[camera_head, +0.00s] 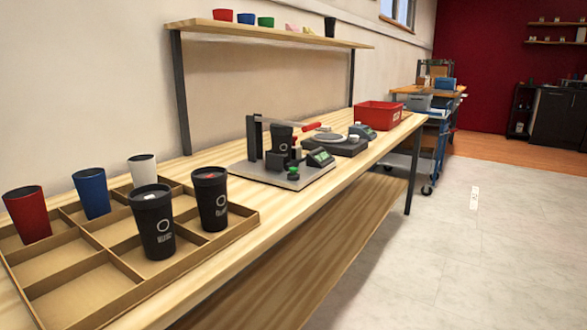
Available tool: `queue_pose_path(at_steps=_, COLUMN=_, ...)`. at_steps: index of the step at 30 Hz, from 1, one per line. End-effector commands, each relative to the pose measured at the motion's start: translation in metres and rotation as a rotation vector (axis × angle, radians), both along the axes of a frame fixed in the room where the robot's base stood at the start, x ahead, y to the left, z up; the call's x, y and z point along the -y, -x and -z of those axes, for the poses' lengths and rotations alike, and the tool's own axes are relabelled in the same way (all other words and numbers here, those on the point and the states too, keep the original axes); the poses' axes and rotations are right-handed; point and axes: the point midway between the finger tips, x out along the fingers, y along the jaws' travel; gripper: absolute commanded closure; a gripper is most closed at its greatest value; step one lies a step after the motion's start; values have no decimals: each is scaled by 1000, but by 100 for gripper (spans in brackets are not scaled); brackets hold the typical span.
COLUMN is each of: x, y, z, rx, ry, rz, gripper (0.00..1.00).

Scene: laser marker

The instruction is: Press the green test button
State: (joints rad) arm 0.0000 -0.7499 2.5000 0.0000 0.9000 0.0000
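The green button (293,170) is a small round cap at the front edge of a machine on the bench. A small dark unit with a green display (320,157) sits to the right of the button. A black cup (281,133) stands in the machine behind the button. Too little detail shows to tell whether the button is pressed. My gripper is not in view.
A wooden divided tray (93,317) with several cups fills the near left of the bench (335,185). Right of the machine are a black device with a round plate (330,137), a blue unit (363,131) and a red crate (379,115). A shelf (270,31) hangs above. Floor at right is clear.

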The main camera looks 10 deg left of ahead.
Motion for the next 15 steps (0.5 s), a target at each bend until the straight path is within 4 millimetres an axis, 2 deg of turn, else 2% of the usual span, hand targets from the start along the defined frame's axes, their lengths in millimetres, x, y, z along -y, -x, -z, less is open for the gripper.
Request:
queue_pose_path(at_steps=1, x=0, y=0, z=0, rx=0, ry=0, rz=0, gripper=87)
queue_pose_path(at_steps=3, x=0, y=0, z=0, rx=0, ry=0, rz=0, gripper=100)
queue_pose_path(at_steps=15, x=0, y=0, z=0, rx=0, ry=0, rz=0, gripper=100)
